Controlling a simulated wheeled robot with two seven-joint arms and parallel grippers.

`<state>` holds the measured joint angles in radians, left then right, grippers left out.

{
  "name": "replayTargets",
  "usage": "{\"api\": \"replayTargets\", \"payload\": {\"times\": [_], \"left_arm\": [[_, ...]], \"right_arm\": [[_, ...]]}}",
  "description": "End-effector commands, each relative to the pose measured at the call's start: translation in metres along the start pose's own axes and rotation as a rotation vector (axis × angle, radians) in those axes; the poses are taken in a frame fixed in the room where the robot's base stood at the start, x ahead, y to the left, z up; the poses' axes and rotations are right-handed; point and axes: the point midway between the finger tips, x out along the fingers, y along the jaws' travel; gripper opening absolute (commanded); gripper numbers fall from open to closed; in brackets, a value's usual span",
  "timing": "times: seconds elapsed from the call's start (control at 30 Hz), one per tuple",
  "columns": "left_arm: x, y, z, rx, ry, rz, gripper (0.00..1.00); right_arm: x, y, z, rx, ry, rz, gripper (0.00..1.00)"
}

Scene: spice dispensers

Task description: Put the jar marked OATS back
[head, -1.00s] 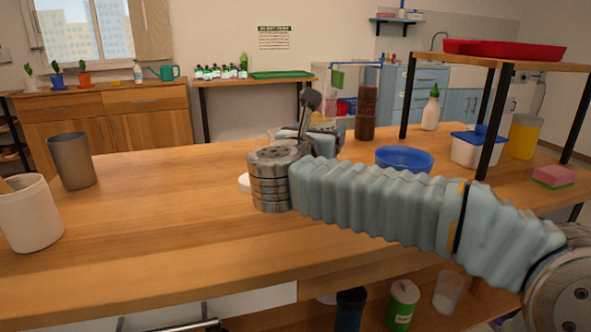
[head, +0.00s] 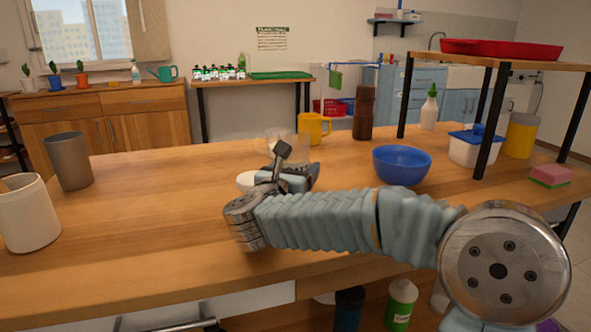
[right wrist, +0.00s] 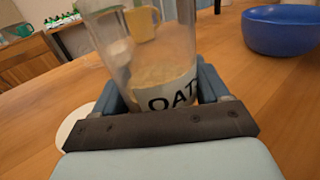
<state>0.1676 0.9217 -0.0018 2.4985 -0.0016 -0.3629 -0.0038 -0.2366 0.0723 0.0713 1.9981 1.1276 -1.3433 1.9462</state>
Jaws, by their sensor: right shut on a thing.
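The jar marked OATS (right wrist: 150,75) is clear, with pale contents low inside and a white label reading "OAT", the rest cut off by a finger. My right gripper (right wrist: 165,95) is shut around its lower part in the right wrist view. In the head view the gripper (head: 285,180) is over the middle of the table, and the jar is only faintly seen behind it. I cannot tell whether the jar's base touches the table. My left gripper is not in view.
A white disc (head: 247,181) lies just left of my right gripper. A yellow mug (head: 314,128), a brown bottle (head: 364,112) and a blue bowl (head: 402,166) stand behind and right. A shelf with a red tray (head: 500,48) is at right. The table's left-middle is clear.

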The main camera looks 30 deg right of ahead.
Motion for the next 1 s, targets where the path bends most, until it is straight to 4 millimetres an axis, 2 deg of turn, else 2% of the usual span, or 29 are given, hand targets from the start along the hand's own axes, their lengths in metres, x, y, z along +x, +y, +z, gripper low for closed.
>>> {"api": "replayTargets", "payload": {"times": [0.17, 0.2, 0.37, 0.63, 0.77, 0.83, 1.0], "left_arm": [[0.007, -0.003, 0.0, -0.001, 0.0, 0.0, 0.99], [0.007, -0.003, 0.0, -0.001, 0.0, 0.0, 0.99], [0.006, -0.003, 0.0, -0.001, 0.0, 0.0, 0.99], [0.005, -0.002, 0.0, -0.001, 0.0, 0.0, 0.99], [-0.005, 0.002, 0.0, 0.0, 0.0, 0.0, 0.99], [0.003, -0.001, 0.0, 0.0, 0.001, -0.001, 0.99], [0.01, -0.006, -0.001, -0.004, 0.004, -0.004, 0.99]], "right_arm": [[0.0, 0.0, -0.004, 0.001, -0.001, 0.0, 0.34], [0.0, 0.0, -0.004, 0.0, 0.0, 0.0, 0.76], [0.0, 0.0, -0.003, 0.0, 0.0, 0.0, 1.0], [0.0, 0.0, -0.003, 0.0, 0.0, 0.0, 1.0], [0.0, 0.0, 0.005, -0.001, 0.001, 0.0, 1.0], [-0.014, 0.001, -0.001, 0.001, 0.0, 0.004, 1.0], [-0.055, 0.001, -0.002, 0.002, -0.001, 0.005, 1.0]]}}
